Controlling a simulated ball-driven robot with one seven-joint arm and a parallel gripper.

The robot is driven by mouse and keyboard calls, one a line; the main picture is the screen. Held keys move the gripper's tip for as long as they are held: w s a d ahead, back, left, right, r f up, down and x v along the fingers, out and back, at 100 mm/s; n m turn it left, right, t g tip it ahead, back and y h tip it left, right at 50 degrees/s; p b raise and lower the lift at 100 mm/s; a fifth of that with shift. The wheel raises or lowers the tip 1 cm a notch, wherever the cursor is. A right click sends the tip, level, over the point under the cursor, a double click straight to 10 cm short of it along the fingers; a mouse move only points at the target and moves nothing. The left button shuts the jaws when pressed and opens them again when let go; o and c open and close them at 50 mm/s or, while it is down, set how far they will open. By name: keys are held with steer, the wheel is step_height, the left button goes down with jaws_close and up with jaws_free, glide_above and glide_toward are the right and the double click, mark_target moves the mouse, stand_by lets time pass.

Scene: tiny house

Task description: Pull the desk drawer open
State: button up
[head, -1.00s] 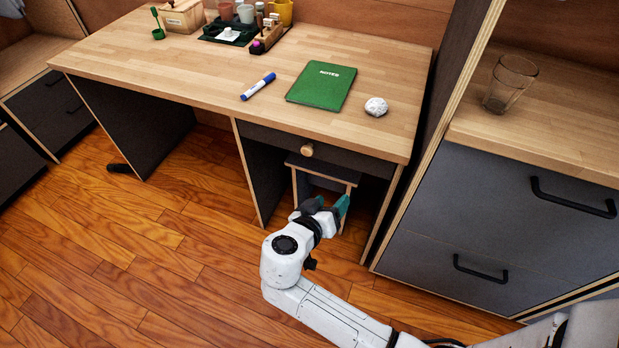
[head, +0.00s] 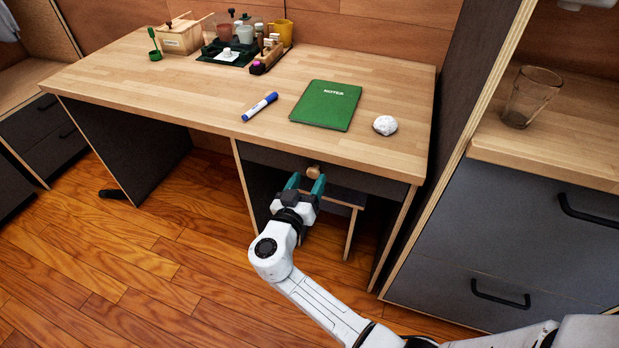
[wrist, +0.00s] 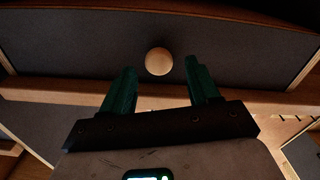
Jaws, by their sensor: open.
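The desk drawer (head: 350,175) is a dark grey front under the right part of the wooden desk top, and it looks closed. Its round wooden knob (head: 314,171) is at the middle of the front. My gripper (head: 306,184) is open, with its teal fingers pointing up at the drawer front just below the knob. In the wrist view the knob (wrist: 159,61) shows ahead, between the lines of the two fingers and a little beyond their tips. The drawer front (wrist: 85,45) spans that view. I cannot tell whether a finger touches the knob.
A green notebook (head: 326,105), a marker (head: 259,107) and a white stone (head: 385,125) lie on the desk top (head: 200,90). A small stool (head: 345,198) stands under the drawer. A grey cabinet (head: 500,240) with a glass (head: 530,97) stands at right. The floor (head: 170,270) at left is clear.

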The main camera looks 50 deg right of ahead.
steer(key=shift+x, duration=0.9)
jaws_close()
